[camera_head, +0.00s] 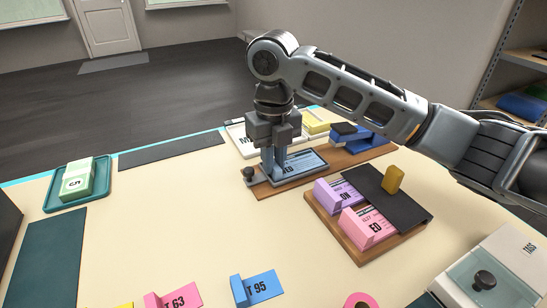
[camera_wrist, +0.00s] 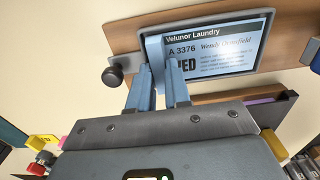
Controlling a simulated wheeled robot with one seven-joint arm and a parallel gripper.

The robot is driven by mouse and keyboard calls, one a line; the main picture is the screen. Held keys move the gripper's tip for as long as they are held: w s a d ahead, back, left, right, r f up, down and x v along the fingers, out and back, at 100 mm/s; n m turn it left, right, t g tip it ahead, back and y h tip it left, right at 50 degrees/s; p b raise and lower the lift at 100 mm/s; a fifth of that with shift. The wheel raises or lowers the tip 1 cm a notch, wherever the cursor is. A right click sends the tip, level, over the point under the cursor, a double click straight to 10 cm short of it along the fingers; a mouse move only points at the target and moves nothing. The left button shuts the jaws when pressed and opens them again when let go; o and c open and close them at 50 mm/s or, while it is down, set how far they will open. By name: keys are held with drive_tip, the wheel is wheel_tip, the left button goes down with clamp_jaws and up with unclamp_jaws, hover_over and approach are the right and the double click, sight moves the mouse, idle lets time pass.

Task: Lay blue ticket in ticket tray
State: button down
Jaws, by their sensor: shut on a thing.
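A blue ticket (camera_wrist: 212,48) printed "Velunor Laundry, A 3376, Wendy" lies within the dark rim of the ticket tray (camera_wrist: 262,22) on a wooden board. The ticket (camera_head: 306,163) and tray (camera_head: 324,173) also show in the head view. My gripper (camera_head: 274,166) points down at the ticket's left end. In the wrist view its fingers (camera_wrist: 162,82) are shut on the ticket's raised tab, which they partly hide. Whether the ticket rests fully on the tray floor cannot be told.
A dark knob (camera_head: 249,174) stands left of the tray. A wooden board with purple (camera_head: 338,193) and pink (camera_head: 368,228) tickets is in front to the right. Another blue ticket (camera_head: 262,286) lies at the front. A green tray (camera_head: 73,203) stands left. The middle-left table is clear.

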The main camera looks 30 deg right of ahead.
idle(0.3)
drive_tip(key=c, duration=0.5)
unclamp_jaws()
drive_tip(key=shift+r, duration=0.1)
idle(0.4)
drive_tip(key=shift+r+p, duration=1.85)
drive_tip(key=shift+r, duration=0.55)
drive_tip(key=shift+r, duration=0.1)
wheel_tip(320, 180, up, 5)
drive_tip(key=p, duration=0.3)
